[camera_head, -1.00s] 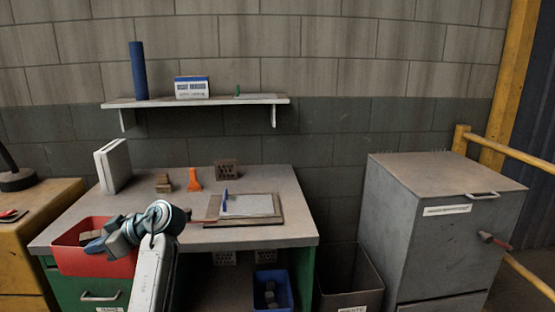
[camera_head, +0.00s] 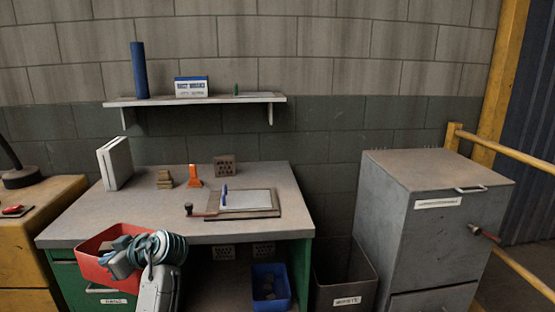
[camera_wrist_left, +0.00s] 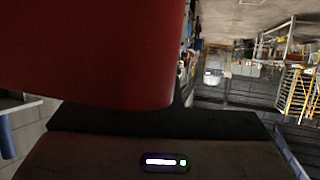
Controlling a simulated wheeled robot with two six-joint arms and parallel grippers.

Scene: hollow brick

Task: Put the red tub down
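The red tub (camera_head: 92,266) is in front of the desk's front left corner, partly over the green drawer, and looks slightly tilted. My left gripper (camera_head: 121,256) is at the tub's right side and appears shut on its wall; the fingertips are partly hidden. The tub's red wall (camera_wrist_left: 90,50) fills the upper left of the left wrist view, close to the dark gripper body. Whether the tub touches the desk edge cannot be told. My right gripper is not in view.
The desk (camera_head: 130,215) has bare room at its front left. A blue bin (camera_head: 271,287) is below.

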